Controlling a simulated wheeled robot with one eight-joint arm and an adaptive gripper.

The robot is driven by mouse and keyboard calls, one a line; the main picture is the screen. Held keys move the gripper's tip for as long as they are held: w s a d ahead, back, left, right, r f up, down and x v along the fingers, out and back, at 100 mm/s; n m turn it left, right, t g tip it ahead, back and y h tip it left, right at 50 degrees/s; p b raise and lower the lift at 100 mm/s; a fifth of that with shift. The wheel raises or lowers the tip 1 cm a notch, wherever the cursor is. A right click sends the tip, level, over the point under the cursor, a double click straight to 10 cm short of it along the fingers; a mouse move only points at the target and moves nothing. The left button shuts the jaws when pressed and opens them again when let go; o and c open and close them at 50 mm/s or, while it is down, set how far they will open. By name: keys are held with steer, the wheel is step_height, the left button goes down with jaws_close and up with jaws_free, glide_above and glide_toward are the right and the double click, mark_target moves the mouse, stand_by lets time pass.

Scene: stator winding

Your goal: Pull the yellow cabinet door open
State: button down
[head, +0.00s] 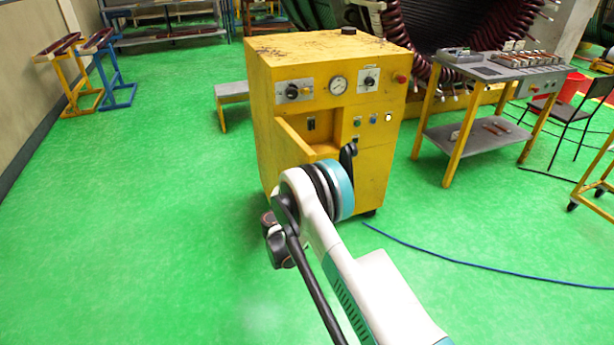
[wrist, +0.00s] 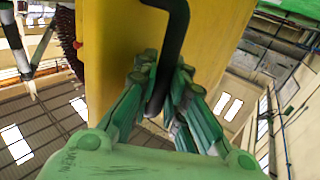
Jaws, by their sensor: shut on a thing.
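The yellow cabinet (head: 262,110) stands upright on the green floor in the head view. Its door (head: 292,143) juts out from the front, standing partly open. In the wrist view, my gripper (wrist: 160,97) has its green fingers shut around the lower part of a black bent handle (wrist: 175,30). Yellow surface (wrist: 115,55) fills the space behind the handle in that view.
A grey-topped table with yellow legs (head: 453,148) stands right of the cabinet. A blue cable (head: 470,264) lies on the floor at right. A small grey bench (head: 232,90) is left of the cabinet. The floor at left is clear.

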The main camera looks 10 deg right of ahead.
steer(key=shift+s+a+f, duration=0.1)
steer(key=shift+a, duration=0.8)
steer(key=shift+s+a+f, duration=0.1)
steer(key=shift+a, duration=0.9)
steer(key=c, duration=1.6)
jaws_free()
steer(key=shift+r, duration=0.15)
steer(key=v, duration=1.2)
